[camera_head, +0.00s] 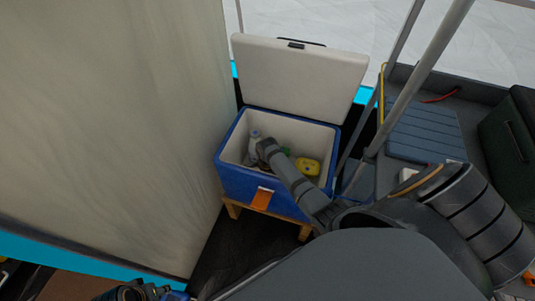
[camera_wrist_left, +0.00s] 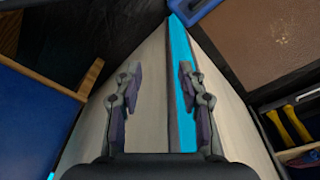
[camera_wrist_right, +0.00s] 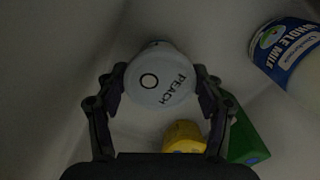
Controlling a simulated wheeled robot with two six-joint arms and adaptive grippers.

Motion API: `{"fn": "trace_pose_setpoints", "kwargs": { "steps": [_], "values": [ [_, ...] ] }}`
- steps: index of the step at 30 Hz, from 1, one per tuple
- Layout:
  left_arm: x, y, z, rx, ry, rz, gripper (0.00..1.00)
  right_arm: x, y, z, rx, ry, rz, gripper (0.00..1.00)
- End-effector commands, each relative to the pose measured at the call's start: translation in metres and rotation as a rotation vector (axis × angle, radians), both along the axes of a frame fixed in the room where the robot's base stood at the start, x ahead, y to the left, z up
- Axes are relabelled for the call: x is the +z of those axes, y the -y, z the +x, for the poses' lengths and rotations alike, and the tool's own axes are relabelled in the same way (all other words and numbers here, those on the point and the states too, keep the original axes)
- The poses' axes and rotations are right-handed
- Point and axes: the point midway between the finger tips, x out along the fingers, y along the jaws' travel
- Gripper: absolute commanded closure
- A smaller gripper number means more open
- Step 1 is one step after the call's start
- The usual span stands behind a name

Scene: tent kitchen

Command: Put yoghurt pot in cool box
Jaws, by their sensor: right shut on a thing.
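The blue cool box (camera_head: 236,177) stands open on a low wooden stand, its white lid (camera_head: 300,75) raised at the back. My right arm reaches down into it, with the right gripper (camera_head: 266,149) inside the box. In the right wrist view the right gripper (camera_wrist_right: 158,92) is shut on the yoghurt pot (camera_wrist_right: 160,80), whose pale lid reads PEACH. The pot is hidden in the head view. I cannot tell whether it touches the box floor. My left gripper (camera_wrist_left: 158,75) is open and empty, low outside the box by the tent wall.
Inside the box are a milk bottle (camera_wrist_right: 300,58), a yellow item (camera_wrist_right: 183,137) and a green item (camera_wrist_right: 245,138), close to the right gripper. The tent wall (camera_head: 110,120) rises left of the box. Metal tent poles (camera_head: 420,75) stand at its right.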

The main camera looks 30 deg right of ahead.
Motion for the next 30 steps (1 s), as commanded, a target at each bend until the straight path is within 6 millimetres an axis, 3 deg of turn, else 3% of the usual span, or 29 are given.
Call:
{"fn": "trace_pose_setpoints", "kwargs": {
  "steps": [6, 17, 18, 21, 23, 30],
  "values": [
    [0.013, 0.004, -0.003, -0.006, 0.006, -0.008, 0.60, -0.005, 0.000, 0.000, 0.000, 0.001, 0.000, 0.68],
    [0.012, 0.004, -0.002, -0.006, 0.010, -0.010, 0.60, -0.008, 0.000, 0.000, 0.000, 0.000, 0.000, 0.68],
    [0.013, 0.004, -0.002, -0.006, 0.011, -0.010, 0.60, -0.008, 0.000, 0.000, 0.000, 0.000, 0.000, 0.28],
    [0.013, 0.004, -0.002, -0.006, 0.011, -0.010, 0.60, -0.008, 0.000, 0.000, 0.000, 0.000, 0.000, 0.14],
    [0.013, 0.004, -0.002, -0.006, 0.010, -0.010, 0.60, -0.008, 0.000, 0.000, 0.000, 0.000, 0.000, 0.09],
    [0.013, 0.004, -0.002, -0.006, 0.011, -0.010, 0.60, -0.008, 0.000, 0.000, 0.000, 0.000, 0.000, 0.09]
  ]
}}
